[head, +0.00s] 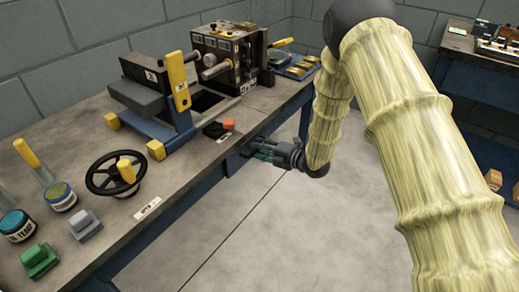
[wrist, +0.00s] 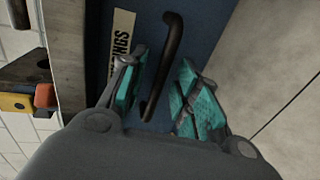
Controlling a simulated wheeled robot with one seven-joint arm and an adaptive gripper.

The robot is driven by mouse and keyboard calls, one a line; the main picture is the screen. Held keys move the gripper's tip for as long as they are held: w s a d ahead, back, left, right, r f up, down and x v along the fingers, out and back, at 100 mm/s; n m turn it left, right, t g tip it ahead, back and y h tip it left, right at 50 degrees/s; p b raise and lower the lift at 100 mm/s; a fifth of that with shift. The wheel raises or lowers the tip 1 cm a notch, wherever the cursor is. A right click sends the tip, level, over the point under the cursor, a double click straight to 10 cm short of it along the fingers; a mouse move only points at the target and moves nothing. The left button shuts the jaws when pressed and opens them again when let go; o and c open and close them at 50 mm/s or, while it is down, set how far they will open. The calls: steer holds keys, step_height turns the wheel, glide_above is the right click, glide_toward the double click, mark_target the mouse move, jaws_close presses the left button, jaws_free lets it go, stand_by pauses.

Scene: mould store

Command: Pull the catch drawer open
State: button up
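The catch drawer's blue front (wrist: 205,22) fills the upper middle of the wrist view. My gripper (wrist: 160,95) is open, one finger on each side of the handle, with gaps visible on both sides. In the head view my gripper (head: 270,152) is at the bench's front edge, just below the top, and hides most of the drawer front. The drawer looks shut, though little of it shows.
An orange-and-black item (head: 228,125) lies near the edge above my gripper. The floor (head: 290,230) in front is clear. Another bench (head: 480,55) stands at right.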

steer(key=shift+w+a, duration=0.15)
steer(key=shift+a, duration=0.15)
steer(key=shift+c, duration=0.2)
jaws_close()
steer(key=shift+d+f, duration=0.1)
steer(key=shift+d, duration=0.05)
